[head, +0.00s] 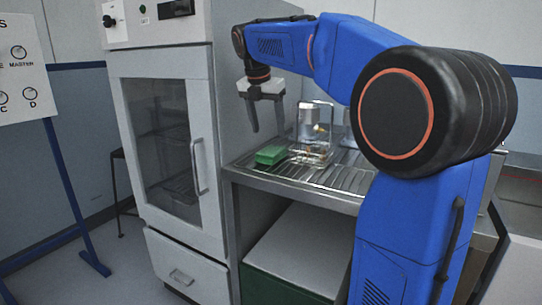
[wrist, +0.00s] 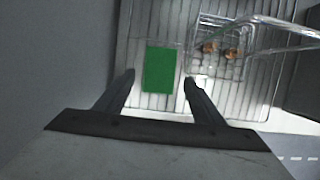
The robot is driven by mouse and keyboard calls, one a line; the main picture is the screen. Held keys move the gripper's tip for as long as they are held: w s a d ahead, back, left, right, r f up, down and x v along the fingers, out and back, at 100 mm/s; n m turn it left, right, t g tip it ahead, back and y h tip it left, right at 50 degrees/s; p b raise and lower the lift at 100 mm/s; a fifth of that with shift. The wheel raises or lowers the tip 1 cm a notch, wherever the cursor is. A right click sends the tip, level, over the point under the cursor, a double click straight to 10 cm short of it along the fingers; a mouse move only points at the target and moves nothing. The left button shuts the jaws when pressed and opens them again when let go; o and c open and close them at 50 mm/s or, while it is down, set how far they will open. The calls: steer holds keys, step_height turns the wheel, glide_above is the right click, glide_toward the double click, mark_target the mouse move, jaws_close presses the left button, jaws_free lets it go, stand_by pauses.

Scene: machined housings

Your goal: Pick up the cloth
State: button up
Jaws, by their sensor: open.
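The cloth may be the green block-like item (head: 271,155), which lies on the ribbed metal bench top beside the tall cabinet. It also shows as a flat green rectangle (wrist: 160,70) in the wrist view. My gripper (head: 267,130) hangs above the bench, pointing down, with its fingers apart and nothing between them. In the wrist view my gripper's fingertips (wrist: 159,77) appear on either side of the green item's lower part, with the item below them. I see no contact between the fingers and the item.
A wire basket (head: 312,154) with small brass-coloured parts stands right of the green item. Its tall wire handle (wrist: 270,30) rises nearby. The cabinet (head: 165,130) wall is close on the left. Ribbed bench surface (head: 335,178) is free at the front.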

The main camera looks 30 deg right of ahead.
mark_target(271, 150)
steer(key=x, duration=0.2)
steer(key=shift+f, duration=0.3)
steer(key=shift+s+a+x, duration=0.1)
steer(key=shift+x, duration=1.25)
steer(key=shift+s+a+x, duration=0.1)
steer(key=shift+a+x, duration=0.05)
steer(key=shift+x, duration=1.15)
steer(key=shift+f, duration=0.1)
steer(key=c, duration=0.9)
